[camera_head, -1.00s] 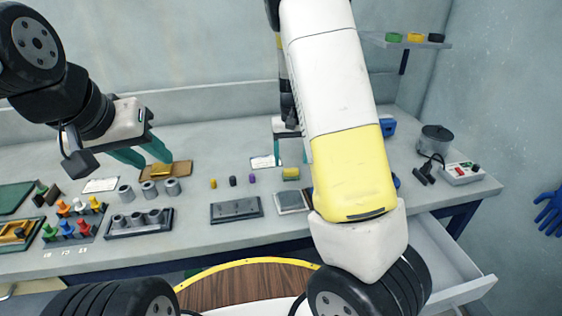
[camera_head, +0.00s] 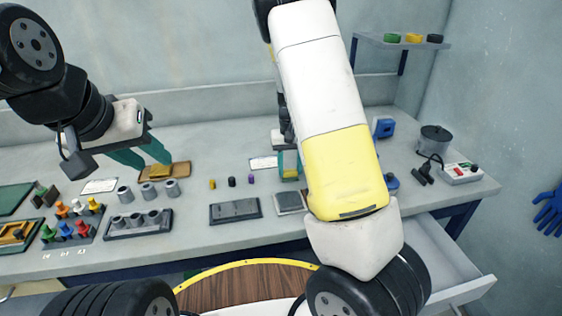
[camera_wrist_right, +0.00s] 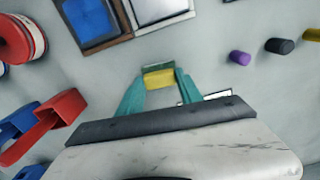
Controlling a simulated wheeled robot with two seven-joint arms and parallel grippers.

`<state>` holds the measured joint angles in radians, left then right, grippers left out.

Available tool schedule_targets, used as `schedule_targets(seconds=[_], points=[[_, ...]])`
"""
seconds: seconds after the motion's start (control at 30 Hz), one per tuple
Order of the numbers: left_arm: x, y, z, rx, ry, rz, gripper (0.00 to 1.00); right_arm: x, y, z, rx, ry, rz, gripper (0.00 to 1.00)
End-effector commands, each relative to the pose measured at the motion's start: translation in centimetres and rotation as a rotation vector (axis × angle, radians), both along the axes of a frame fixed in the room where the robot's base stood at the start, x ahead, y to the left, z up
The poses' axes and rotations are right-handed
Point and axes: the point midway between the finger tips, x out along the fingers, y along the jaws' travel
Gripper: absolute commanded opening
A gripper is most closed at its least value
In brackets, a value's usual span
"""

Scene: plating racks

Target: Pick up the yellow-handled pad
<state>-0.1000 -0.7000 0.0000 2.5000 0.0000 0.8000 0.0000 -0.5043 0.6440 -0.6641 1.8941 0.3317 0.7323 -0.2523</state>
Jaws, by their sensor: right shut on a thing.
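The yellow-handled pad, a small block with a yellow handle (camera_wrist_right: 158,79) and a green edge, sits between the teal fingertips of my right gripper (camera_wrist_right: 161,75) in the right wrist view. The gripper is shut on it. In the head view my right gripper (camera_head: 289,165) is at the middle of the bench, partly hidden by my forearm, and the pad shows only as a sliver of yellow. I cannot tell whether the pad touches the bench. My left gripper (camera_head: 141,153) is open and empty, above the bench near a brown tray (camera_head: 181,170) with a yellow block.
Small yellow, black and purple pegs (camera_head: 232,182) stand left of the pad. A dark plate (camera_head: 236,210) and a grey square plate (camera_head: 289,202) lie in front. A drawer (camera_head: 445,262) stands open at right.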

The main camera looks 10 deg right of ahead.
Motion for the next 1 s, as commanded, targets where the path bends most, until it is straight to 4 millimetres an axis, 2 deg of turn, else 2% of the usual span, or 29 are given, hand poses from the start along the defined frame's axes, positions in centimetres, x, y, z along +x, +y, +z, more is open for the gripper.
schedule_targets(seconds=[0.27,0.5,1.0], points=[[0.0,0.0,0.0,0.0,0.0,0.0,0.36,0.1,0.0,0.9,0.0,-0.002,0.001,0.04],[0.0,0.0,0.0,0.0,0.0,0.0,0.36,0.0,0.1,3.9,0.002,-0.004,0.001,0.04],[0.0,0.0,0.0,0.0,0.0,0.0,0.36,-12.3,2.0,4.8,0.003,-0.001,0.004,0.04]])
